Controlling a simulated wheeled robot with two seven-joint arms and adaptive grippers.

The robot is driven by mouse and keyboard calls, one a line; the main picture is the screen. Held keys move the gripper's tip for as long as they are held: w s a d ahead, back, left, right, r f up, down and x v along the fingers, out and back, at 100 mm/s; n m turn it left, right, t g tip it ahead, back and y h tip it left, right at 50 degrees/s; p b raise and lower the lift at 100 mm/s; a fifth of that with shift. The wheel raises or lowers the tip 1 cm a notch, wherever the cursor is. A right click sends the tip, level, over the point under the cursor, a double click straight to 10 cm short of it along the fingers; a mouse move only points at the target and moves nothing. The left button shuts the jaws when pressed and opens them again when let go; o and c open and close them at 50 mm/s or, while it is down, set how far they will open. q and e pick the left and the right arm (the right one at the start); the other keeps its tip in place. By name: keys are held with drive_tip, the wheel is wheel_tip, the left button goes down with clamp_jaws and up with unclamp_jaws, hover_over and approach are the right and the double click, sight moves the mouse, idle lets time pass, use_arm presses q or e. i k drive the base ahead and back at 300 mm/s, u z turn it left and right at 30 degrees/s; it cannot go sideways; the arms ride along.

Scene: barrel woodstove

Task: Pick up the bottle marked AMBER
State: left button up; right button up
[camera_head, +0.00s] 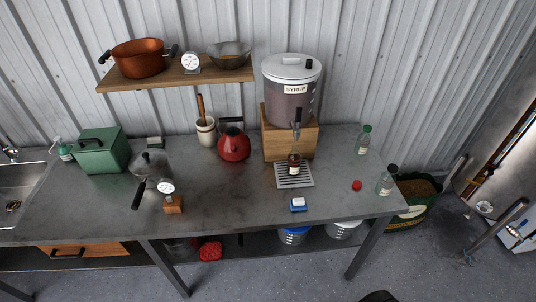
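A small bottle (294,164) with dark brown contents and a pale label stands upright on the drip grate under the spout of the syrup dispenser. A clear greenish bottle (362,142) with a green cap stands at the back right of the metal table. Another clear bottle (386,183) with a dark cap and pale label stands at the table's right front corner. The lettering on the bottle labels is too small to read, so I cannot tell which is marked AMBER. Neither of my grippers is in view.
The dispenser (291,95) marked SYRUP sits on a wooden block (275,140) above the drip grate (295,181). A blue-and-white item (298,204) and a red cap-like item (357,185) lie nearby. A red kettle (234,146) stands left. The table's front middle (235,205) is clear.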

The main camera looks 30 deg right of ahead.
sight(294, 156)
drive_tip(key=z, duration=0.2)
drive_tip(key=i, duration=0.85)
drive_tip(key=z, duration=0.5)
